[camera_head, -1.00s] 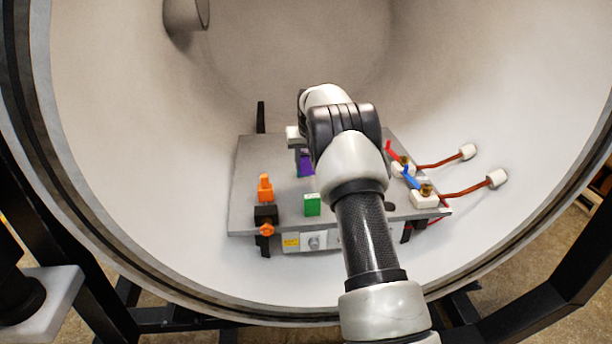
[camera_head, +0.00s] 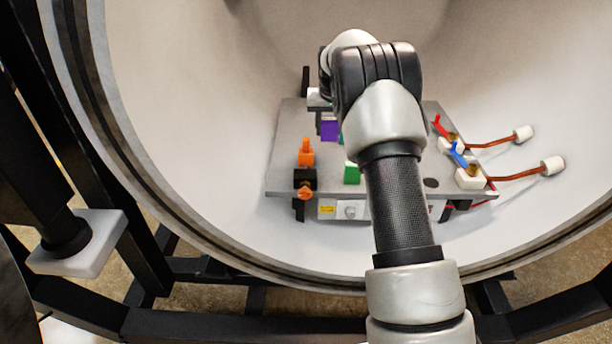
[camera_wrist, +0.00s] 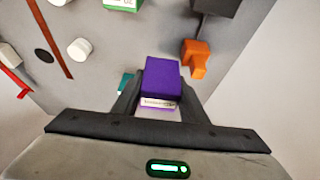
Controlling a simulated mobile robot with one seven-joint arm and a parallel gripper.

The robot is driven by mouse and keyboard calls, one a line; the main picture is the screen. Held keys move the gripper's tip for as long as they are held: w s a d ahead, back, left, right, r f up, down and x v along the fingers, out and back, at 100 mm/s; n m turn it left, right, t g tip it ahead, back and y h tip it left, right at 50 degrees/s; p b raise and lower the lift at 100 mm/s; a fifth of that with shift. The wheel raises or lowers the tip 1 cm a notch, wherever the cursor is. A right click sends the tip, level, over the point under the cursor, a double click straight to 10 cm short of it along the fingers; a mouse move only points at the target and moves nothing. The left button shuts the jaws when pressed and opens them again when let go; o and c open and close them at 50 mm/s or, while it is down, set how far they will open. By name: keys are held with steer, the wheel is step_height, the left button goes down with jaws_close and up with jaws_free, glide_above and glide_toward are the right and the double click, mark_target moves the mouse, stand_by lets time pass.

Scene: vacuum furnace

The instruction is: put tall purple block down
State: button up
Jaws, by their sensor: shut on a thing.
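The purple block (camera_wrist: 162,78) sits between the two fingers of my gripper (camera_wrist: 160,95) in the wrist view, with a pale label on its near face. My gripper is shut on it. In the head view the purple block (camera_head: 329,130) shows at the left of my arm, over the back part of the grey plate (camera_head: 285,165). My arm hides most of the gripper there. I cannot tell whether the block's underside touches the plate.
A green block (camera_head: 352,172) and an orange piece (camera_head: 306,153) stand nearer the plate's front. An orange-and-black clamp (camera_head: 305,184) is at the front left edge. Red and blue levers (camera_head: 458,156) with copper pipes are at the right. The white chamber wall curves around the plate.

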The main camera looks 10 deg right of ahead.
steer(key=b, duration=0.1)
glide_above(306, 162)
steer(key=s, duration=0.3)
steer(key=f, duration=0.3)
steer(key=f+b, duration=0.1)
steer(key=f, duration=0.6)
steer(key=shift+a, duration=0.3)
steer(key=shift+f, duration=0.1)
steer(key=o, duration=1.4)
steer(key=shift+s+f, duration=0.1)
steer(key=shift+c, duration=0.2)
